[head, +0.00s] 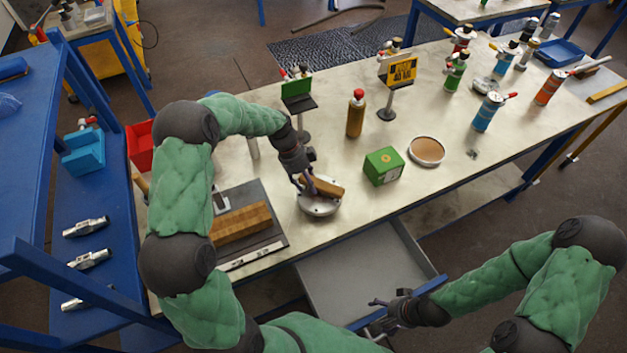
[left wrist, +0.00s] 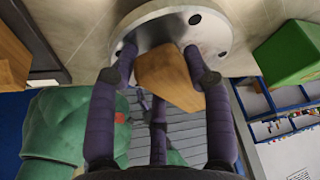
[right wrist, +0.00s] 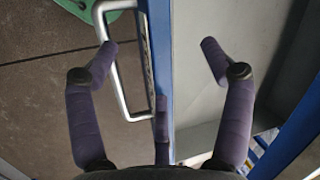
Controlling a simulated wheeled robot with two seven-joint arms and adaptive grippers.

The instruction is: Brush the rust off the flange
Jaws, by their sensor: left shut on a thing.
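The flange (head: 318,208) is a pale grey metal disc with bolt holes, on the bench by its front edge. It also shows at the top of the left wrist view (left wrist: 158,22). My left gripper (head: 303,184) is shut on a wooden brush block (head: 327,187), held over the flange; in the left wrist view the block (left wrist: 168,78) sits between the fingers. Its bristles are hidden, and I cannot tell whether it touches the flange. I cannot make out rust. My right gripper (right wrist: 160,55) is open, its fingers on either side of the drawer front (right wrist: 158,70) and handle (right wrist: 118,60).
The grey drawer (head: 345,275) is pulled out below the bench and looks empty. A wooden block (head: 240,224) lies on a dark plate left of the flange. A green box (head: 383,166), round dish (head: 427,151) and brown bottle (head: 356,114) stand to the right and behind.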

